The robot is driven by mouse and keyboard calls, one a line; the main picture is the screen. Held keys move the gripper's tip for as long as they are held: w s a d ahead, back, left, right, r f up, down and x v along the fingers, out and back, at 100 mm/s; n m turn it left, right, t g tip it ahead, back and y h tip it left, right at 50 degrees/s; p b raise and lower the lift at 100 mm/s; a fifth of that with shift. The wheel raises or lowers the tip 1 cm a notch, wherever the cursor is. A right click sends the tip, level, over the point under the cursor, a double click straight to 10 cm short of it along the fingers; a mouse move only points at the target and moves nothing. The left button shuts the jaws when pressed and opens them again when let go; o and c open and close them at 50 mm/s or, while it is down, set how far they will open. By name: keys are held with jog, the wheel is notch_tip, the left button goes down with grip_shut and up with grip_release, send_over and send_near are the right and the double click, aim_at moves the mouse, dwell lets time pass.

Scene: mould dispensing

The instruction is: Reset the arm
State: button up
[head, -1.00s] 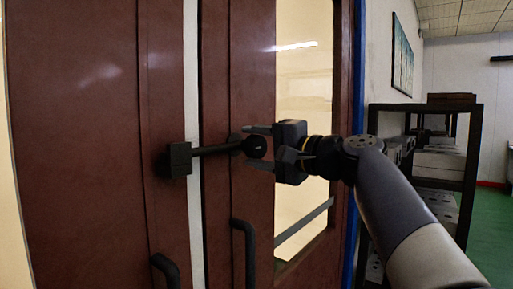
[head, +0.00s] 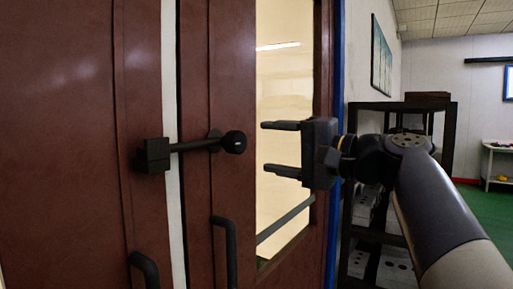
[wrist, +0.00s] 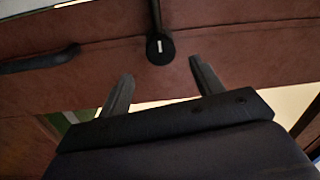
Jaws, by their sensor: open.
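My gripper (head: 282,148) is open and empty in the head view. Its two fingers point left toward the door latch. In the wrist view my gripper (wrist: 160,93) shows both fingers spread apart with nothing between them. A black latch bar with a round knob (head: 234,142) lies nearly level across the gap between two red-brown doors, its left end at a dark block (head: 153,155). The knob (wrist: 160,49) also shows in the wrist view, beyond the fingertips. A clear gap separates the fingertips from the knob.
The left door (head: 60,150) and right door (head: 194,240) each have a dark handle low down. The right door has a tall window (head: 285,90). A dark shelf (head: 400,107) with boxes stands at the right, behind my arm. Green floor shows beyond.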

aim_at(241, 143)
jog(key=shift+v, duration=0.8)
jog(key=p+x, duration=0.1)
jog(key=x, duration=1)
jog(key=shift+s+d, duration=0.1)
